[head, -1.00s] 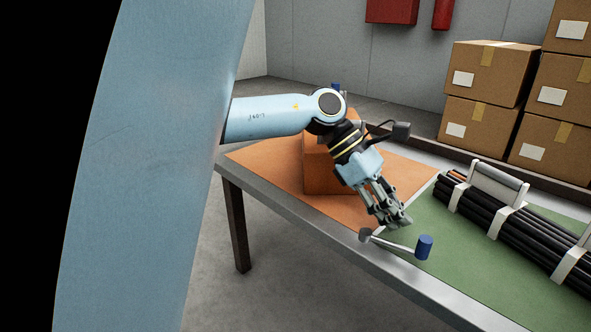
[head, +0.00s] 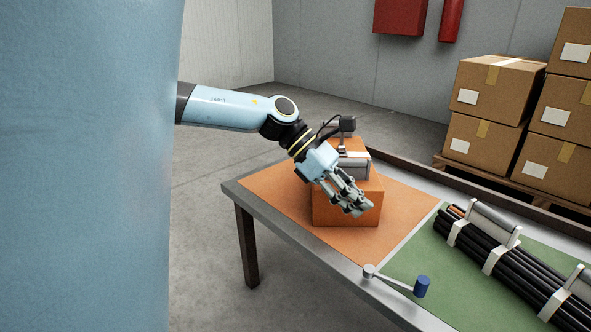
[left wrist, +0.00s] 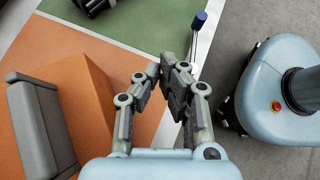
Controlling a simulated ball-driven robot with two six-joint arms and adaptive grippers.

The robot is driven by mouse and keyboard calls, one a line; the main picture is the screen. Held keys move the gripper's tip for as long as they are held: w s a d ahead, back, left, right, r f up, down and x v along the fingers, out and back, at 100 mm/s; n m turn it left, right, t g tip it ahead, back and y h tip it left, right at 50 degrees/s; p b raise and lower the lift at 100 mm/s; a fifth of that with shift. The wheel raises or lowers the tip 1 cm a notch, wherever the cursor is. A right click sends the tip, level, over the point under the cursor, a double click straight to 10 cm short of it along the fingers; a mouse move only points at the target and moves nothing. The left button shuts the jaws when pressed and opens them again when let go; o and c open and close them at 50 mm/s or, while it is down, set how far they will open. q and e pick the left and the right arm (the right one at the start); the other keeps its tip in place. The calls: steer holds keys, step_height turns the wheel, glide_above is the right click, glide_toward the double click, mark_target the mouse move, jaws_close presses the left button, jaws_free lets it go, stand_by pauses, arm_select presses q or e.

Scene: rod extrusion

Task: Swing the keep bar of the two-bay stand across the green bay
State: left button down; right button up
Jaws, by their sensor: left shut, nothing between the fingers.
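The two-bay stand has an orange bay (head: 270,192) on the left and a green bay (head: 455,275) on the right, with a pale strip between. The grey keep bar (head: 394,279) runs from a pivot at the stand's front edge, by the strip, to a blue knob (head: 422,286) over the front of the green bay. In the left wrist view the knob (left wrist: 199,20) shows beyond the fingers. My left gripper (head: 358,208) is shut and empty, in front of an orange block (head: 345,215), apart from the bar. The right gripper is out of view.
A bundle of black rods (head: 510,270), held by white straps under grey handles, lies on the green bay. A grey handle-like piece (left wrist: 42,125) sits on the orange block. Cardboard boxes (head: 495,90) stand behind at right. The floor left of the stand is clear.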

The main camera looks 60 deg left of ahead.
arm_select(q)
steer(key=w+d+r+n+t+y, duration=0.3)
steer(key=n+t, duration=0.6)
steer(key=n, duration=0.7)
steer(key=s+a+f+n+g+y+p, duration=0.3)
steer(key=s+f+n+g+y+p, duration=0.5)
steer(key=s+f+n, duration=1.6)
steer(key=shift+s+f+n+g+p, duration=0.4)
steer(key=shift+s+n+g+p, duration=1)
steer(key=shift+p, duration=0.45)
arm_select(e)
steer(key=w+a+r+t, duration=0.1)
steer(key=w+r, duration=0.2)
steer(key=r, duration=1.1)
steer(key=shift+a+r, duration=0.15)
arm_select(q)
steer(key=shift+w, duration=0.2)
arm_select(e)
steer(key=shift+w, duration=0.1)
